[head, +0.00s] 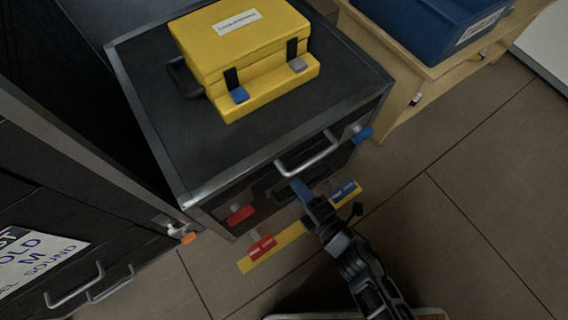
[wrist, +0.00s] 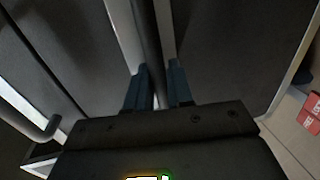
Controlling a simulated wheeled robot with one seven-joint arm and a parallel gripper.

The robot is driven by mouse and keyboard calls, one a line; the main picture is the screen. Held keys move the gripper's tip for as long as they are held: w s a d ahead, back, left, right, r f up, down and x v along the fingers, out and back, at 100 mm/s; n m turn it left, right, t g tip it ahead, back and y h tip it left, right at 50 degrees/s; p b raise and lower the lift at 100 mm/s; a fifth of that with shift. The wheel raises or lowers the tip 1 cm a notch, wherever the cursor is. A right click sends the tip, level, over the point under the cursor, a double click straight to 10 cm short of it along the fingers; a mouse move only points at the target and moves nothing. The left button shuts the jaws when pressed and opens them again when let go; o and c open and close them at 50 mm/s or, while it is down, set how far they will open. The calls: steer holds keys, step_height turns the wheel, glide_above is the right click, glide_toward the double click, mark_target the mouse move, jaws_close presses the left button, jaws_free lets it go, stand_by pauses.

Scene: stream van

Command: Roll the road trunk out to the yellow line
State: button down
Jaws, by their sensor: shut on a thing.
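The road trunk (head: 150,105) is a black case with silver edges, seen from above in the head view. Its front faces down-right and carries a silver bar handle (head: 308,155), with a red tab at one end and a blue tab at the other. A yellow line (head: 284,238) lies on the floor just in front of it, partly hidden by my arm. My gripper (head: 300,187) is at the trunk's front, below the silver handle. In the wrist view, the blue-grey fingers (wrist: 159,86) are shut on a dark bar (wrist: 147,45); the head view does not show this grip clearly.
A yellow case (head: 225,45) sits on the trunk. A dark cabinet with handles (head: 75,290) stands close on the left. A wooden unit (head: 395,70) with a blue bin (head: 430,25) stands at the right. The tiled floor (head: 480,200) at lower right is clear.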

steer(key=f+v, duration=0.2)
steer(key=v, duration=0.9)
steer(key=shift+s+d, duration=0.4)
steer(key=shift+s, duration=0.1)
steer(key=shift+f, duration=0.15)
steer(key=c, duration=1.1)
jaws_free()
steer(key=shift+c, duration=0.2)
steer(key=p+v, duration=0.1)
steer(key=v, duration=0.6)
steer(key=shift+s+d+p, duration=0.2)
steer(key=shift+s+p, duration=0.1)
